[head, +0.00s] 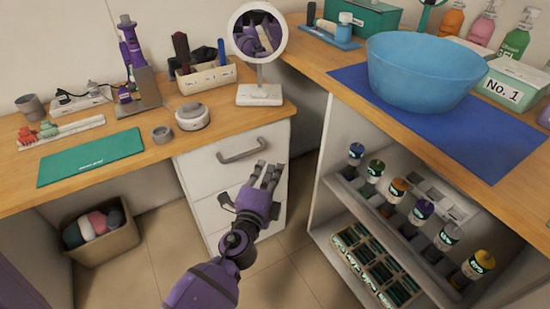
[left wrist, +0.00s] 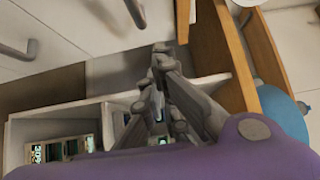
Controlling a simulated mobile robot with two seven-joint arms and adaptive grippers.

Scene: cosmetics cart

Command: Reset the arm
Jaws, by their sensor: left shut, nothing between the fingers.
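My left arm is purple and reaches up from the bottom of the head view. Its left gripper (head: 268,172) is in front of the white drawer cabinet (head: 205,166), apart from the drawer handle (head: 243,150). In the left wrist view the same gripper (left wrist: 160,62) has its fingers together, with nothing held. It is over the gap between the drawer cabinet and the open shelf unit (head: 332,200). My right gripper is in neither view.
A blue bowl (head: 424,72) stands on a blue mat (head: 505,150) at the right. Several bottles (head: 397,189) stand on the shelf below. A round mirror (head: 259,34) and a green mat (head: 92,157) are on the left desk. A bin (head: 122,240) stands under it.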

